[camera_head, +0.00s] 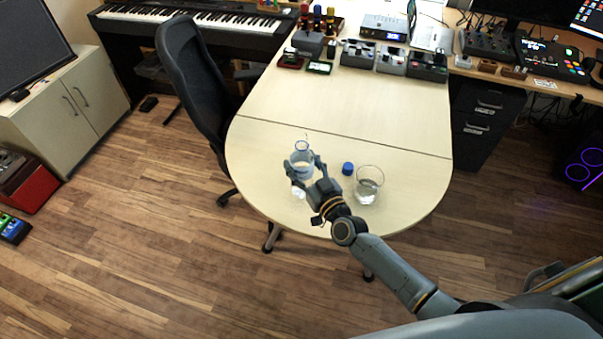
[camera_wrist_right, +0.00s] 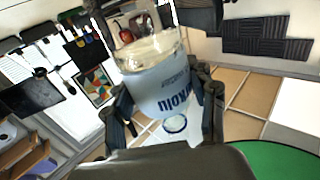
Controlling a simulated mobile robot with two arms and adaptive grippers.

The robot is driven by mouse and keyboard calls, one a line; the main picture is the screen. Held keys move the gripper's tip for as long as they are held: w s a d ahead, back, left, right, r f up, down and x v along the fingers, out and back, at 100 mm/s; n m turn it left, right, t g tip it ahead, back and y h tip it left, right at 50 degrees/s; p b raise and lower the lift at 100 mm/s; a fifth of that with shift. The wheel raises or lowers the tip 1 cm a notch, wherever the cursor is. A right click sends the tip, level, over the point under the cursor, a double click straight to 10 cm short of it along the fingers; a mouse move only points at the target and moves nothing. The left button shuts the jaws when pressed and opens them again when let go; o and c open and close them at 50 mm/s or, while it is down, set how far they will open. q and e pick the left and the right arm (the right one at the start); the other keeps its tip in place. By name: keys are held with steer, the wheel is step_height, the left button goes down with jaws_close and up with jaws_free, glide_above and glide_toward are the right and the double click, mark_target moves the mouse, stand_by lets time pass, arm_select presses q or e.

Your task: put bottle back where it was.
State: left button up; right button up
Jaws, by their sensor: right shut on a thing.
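A clear bottle (camera_head: 301,155) with a blue-and-white label is in my right gripper (camera_head: 304,170), over the rounded front part of the pale wooden table (camera_head: 262,150). The gripper's fingers are shut around its body. In the right wrist view the bottle (camera_wrist_right: 160,80) fills the middle, with blue lettering on it and the fingers of the right gripper (camera_wrist_right: 165,108) on both sides. I cannot tell whether its base touches the table. A blue cap (camera_head: 347,168) lies on the table to the right of the bottle. My left gripper is not in view.
A clear drinking glass (camera_head: 368,185) stands to the right of the cap, close to my right forearm. An office chair (camera_head: 190,85) stands at the table's left side. Several small devices (camera_head: 392,62) line the back. The table's middle is clear.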

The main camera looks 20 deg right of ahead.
mark_target(307, 180)
steer(key=shift+w+f+b, duration=0.2)
steer(key=shift+f+b, duration=0.3)
steer(key=shift+f, duration=1.15)
steer(key=shift+f, duration=0.15)
steer(key=o, duration=1.5)
steer(key=shift+c, duration=0.2)
steer(key=shift+s, duration=0.25)
steer(key=s+d, duration=0.2)
steer(key=s, duration=0.9)
steer(key=shift+s, duration=0.2)
